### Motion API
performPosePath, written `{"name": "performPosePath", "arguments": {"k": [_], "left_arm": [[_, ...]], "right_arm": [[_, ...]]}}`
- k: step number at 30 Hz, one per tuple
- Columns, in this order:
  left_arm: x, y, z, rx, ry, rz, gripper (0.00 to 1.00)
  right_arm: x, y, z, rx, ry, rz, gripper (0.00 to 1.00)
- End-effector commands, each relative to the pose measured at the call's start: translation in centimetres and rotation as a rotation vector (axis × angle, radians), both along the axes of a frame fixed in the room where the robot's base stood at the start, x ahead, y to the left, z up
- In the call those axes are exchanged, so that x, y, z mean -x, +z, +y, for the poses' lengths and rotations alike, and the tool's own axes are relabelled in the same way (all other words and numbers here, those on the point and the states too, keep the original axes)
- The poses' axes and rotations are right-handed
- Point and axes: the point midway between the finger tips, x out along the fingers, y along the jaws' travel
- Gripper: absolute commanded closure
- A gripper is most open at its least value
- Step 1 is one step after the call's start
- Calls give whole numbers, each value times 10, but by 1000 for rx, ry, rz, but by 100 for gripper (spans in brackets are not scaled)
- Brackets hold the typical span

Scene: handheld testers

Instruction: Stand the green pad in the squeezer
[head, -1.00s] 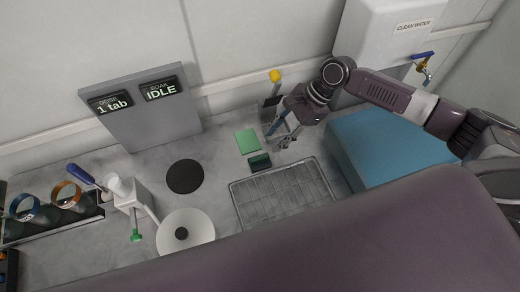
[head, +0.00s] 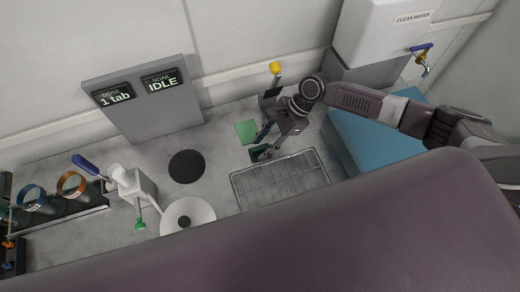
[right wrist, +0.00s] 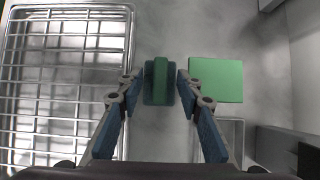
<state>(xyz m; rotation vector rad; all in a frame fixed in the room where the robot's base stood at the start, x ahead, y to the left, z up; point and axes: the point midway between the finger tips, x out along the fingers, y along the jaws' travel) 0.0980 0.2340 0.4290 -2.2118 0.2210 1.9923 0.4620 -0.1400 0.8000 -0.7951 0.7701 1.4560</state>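A dark green pad (head: 258,152) with a raised ridge lies on the counter behind the wire rack. It also shows in the right wrist view (right wrist: 160,82). A flat light green square (head: 246,131) lies beside it, also in the right wrist view (right wrist: 216,80). My right gripper (right wrist: 160,80) is open, its two blue-lined fingers on either side of the dark green pad's ridge with a gap showing to the ridge. A device with a yellow knob (head: 275,68), seemingly the squeezer, stands against the back wall, partly hidden by my right gripper. My left gripper is not in view.
The wire rack (head: 280,180) lies in front of the pad. A blue block (head: 375,135) and the water tank (head: 385,35) stand right. Grey panel (head: 145,100) stands behind.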

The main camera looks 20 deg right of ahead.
Motion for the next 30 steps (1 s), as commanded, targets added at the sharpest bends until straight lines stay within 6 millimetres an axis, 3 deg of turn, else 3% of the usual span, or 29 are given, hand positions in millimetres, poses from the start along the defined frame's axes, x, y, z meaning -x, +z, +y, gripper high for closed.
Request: {"name": "performPosePath", "arguments": {"k": [1,9,22,26,30], "left_arm": [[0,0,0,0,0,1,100],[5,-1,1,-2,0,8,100],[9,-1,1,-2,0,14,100],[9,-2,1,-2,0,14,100],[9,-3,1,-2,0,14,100]], "right_arm": [[0,0,0,0,0,0,72],[0,0,0,0,0,0,100],[0,7,0,-1,2,-1,100],[-1,22,0,-2,2,-4,100],[-2,50,0,-1,2,-6,100]]}}
